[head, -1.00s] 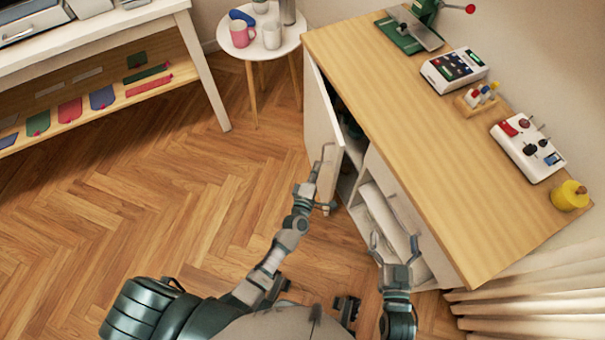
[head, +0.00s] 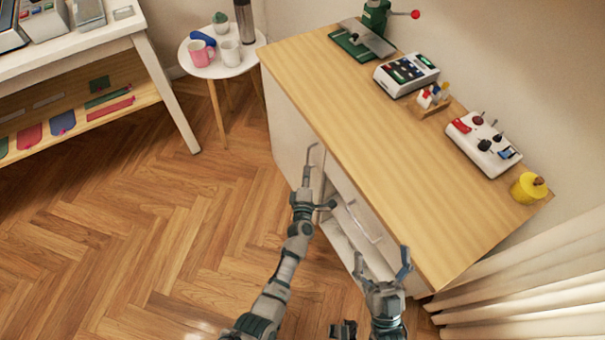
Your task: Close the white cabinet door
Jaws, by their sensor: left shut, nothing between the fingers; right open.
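The white cabinet (head: 340,226) with a wooden top stands right of centre. Its white door (head: 288,135) on the left part of the front now lies close to flush with the cabinet face; I cannot tell whether it is fully shut. My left gripper (head: 311,180) is shut and empty at the door's near edge, by its handle; contact is hard to tell. My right gripper (head: 382,272) is open and empty, in front of the cabinet's near end. The lower part of the door edge is hidden behind my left gripper.
On the wooden top (head: 370,150) stand a green machine (head: 375,25), control boxes (head: 483,143) and a yellow spool (head: 527,188). A round side table (head: 205,68) with mugs stands beyond the cabinet. A curtain (head: 530,290) hangs at the right. The floor at the left is clear.

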